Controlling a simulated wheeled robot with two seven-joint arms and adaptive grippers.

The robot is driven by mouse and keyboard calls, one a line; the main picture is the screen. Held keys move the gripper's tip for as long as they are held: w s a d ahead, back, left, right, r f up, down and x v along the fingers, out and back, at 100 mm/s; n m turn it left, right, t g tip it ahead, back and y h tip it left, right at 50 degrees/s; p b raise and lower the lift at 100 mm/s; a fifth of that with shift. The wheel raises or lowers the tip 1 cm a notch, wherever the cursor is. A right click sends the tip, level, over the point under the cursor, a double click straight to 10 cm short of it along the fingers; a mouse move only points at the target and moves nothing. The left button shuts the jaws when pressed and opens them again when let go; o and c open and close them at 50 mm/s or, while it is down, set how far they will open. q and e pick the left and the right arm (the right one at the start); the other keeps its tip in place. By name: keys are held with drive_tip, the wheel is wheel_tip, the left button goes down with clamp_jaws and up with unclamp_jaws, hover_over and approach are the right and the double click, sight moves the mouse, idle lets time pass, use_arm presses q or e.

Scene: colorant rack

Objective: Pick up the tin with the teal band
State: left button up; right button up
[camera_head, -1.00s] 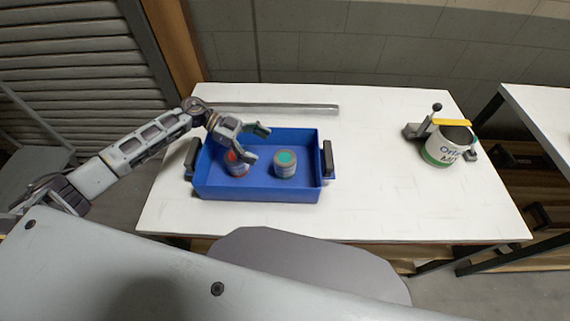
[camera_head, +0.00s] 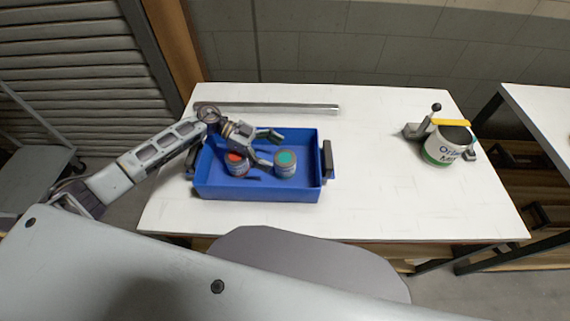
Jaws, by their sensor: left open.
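The tin with the teal top and band (camera_head: 286,165) stands upright in the right half of the blue tray (camera_head: 258,190). A second tin with a red-orange top (camera_head: 237,165) stands in the tray's left half, partly covered by my left gripper. My left gripper (camera_head: 272,148) is open and empty. It reaches over the tray from the left, its fingers pointing right, just to the left of and above the teal tin. I cannot tell if the near finger touches that tin. My right gripper is not in view.
The tray has black handles at both ends and stands on a white table (camera_head: 390,205). A grey metal bar (camera_head: 268,107) lies behind it. At the right stands a white and green container (camera_head: 447,147) in a clamp-like holder with a yellow bar. The table between is clear.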

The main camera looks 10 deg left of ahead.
sight(280, 156)
use_arm(q)
drive_tip(key=shift+x, duration=0.9)
drive_tip(key=shift+d+f, duration=0.15)
drive_tip(key=shift+d, duration=0.3)
drive_tip(key=shift+d+f, duration=0.25)
drive_tip(key=shift+d, duration=0.3)
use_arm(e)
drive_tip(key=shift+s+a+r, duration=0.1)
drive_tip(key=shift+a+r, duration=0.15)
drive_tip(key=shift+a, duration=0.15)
use_arm(q)
drive_tip(key=c, duration=1.1)
drive_tip(key=shift+c, duration=0.5)
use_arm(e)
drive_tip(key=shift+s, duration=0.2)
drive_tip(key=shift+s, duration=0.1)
